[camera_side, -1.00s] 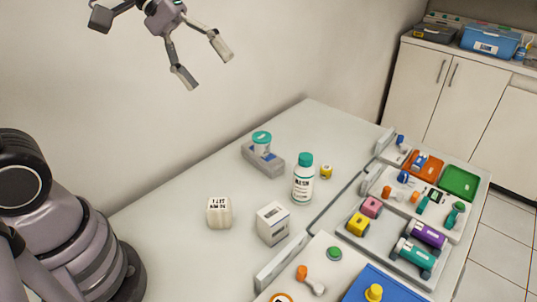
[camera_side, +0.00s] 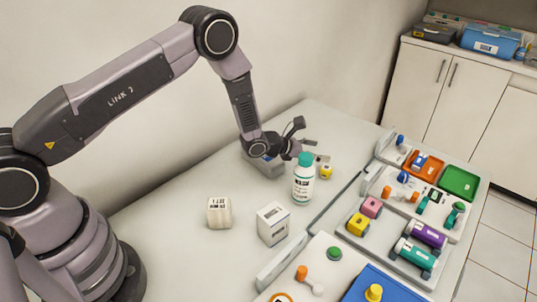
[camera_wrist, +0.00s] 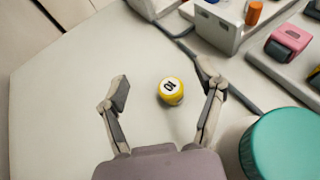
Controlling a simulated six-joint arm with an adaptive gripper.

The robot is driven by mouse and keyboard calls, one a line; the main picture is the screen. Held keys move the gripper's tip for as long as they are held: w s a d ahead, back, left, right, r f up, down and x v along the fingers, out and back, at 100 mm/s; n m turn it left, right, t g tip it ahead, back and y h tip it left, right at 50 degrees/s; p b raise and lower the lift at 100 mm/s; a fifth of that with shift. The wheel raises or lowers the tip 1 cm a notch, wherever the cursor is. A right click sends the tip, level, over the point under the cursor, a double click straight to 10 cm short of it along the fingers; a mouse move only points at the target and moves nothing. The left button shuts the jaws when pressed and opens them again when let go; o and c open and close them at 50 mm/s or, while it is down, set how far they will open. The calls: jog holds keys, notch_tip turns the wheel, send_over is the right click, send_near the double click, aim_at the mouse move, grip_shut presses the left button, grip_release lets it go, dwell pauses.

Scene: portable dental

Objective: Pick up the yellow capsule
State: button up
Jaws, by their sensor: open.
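The yellow capsule (camera_side: 326,171) is a small yellow cylinder with a white label, standing on the white table just behind and right of the teal-capped bottle. In the wrist view the capsule (camera_wrist: 171,91) shows its white top with dark digits, between the two fingers and nearer the right one. My gripper (camera_wrist: 168,88) is open, with a finger on each side of the capsule and gaps on both sides. In the side view my gripper (camera_side: 311,148) is low over the table behind the bottle, partly hidden by it.
The bottle (camera_side: 304,184) stands close by; its teal cap (camera_wrist: 285,143) fills the wrist view's lower right. White boxes (camera_side: 273,223) (camera_side: 219,212) stand nearer. A tray unit (camera_side: 382,232) with several coloured items lies to the right. The table left of the capsule is clear.

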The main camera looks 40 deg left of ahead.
aim_at(322, 169)
notch_tip(322, 169, down, 6)
jog(key=shift+r, duration=0.1)
jog(key=shift+w+d+f, duration=0.4)
jog(key=shift+w+f, duration=0.3)
jog(key=shift+w, duration=0.05)
jog(key=shift+w+d+f, duration=0.25)
jog(key=shift+w, duration=0.25)
jog(key=shift+c, duration=0.4)
jog(key=c, duration=0.9)
jog(key=shift+r, duration=0.15)
